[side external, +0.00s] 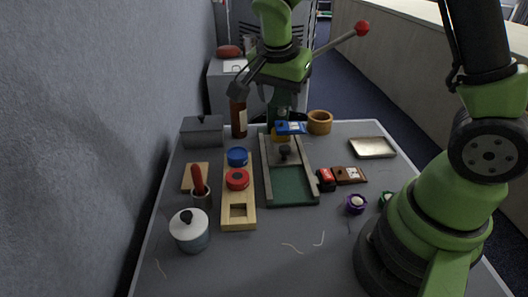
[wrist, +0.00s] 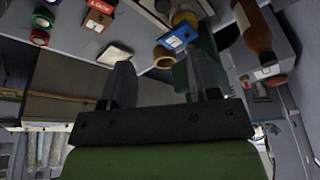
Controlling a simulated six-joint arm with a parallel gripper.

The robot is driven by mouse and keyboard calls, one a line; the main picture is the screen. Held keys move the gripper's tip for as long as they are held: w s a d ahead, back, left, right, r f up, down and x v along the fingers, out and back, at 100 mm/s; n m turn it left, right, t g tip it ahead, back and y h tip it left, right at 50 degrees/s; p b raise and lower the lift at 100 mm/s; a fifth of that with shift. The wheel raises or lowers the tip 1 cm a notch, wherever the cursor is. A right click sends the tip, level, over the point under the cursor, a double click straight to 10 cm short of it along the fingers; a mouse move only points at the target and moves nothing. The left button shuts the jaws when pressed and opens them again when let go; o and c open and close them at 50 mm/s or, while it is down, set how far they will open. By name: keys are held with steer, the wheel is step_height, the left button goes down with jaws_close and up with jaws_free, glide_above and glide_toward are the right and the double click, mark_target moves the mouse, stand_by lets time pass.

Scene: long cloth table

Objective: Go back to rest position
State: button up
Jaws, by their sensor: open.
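My gripper (side external: 252,90) hangs high over the back of the table in the side external view, beside the green press column. Its fingers look empty there. In the wrist view my gripper (wrist: 160,65) shows two dark fingers spread apart with nothing held between them. A dark brown bottle (side external: 239,118) stands below and left of it on the table; it also shows at the right of the wrist view (wrist: 256,35). A blue-and-white item (side external: 290,128) sits just below and right of the gripper; it also shows in the wrist view (wrist: 178,38).
A red-knobbed lever (side external: 362,28) sticks out upper right. A green-bedded fixture (side external: 290,190), wooden block (side external: 238,216), lidded pot (side external: 189,234), grey box (side external: 203,132), metal tray (side external: 373,147) and wooden cup (side external: 320,122) stand on the table. The front table area is mostly clear.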

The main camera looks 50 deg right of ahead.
steer(key=s+a+r+n+t+y, duration=0.2)
steer(key=s+a+r+n+t, duration=0.1)
steer(key=s+r+n, duration=0.3)
steer(key=s+a+r+n+t+y, duration=0.3)
steer(key=s+r+n, duration=0.2)
steer(key=s, duration=0.5)
steer(key=shift+a+r+n, duration=0.15)
steer(key=shift+r+n, duration=0.25)
steer(key=shift+r, duration=0.1)
steer(key=shift+s, duration=0.1)
steer(key=shift+c, duration=0.3)
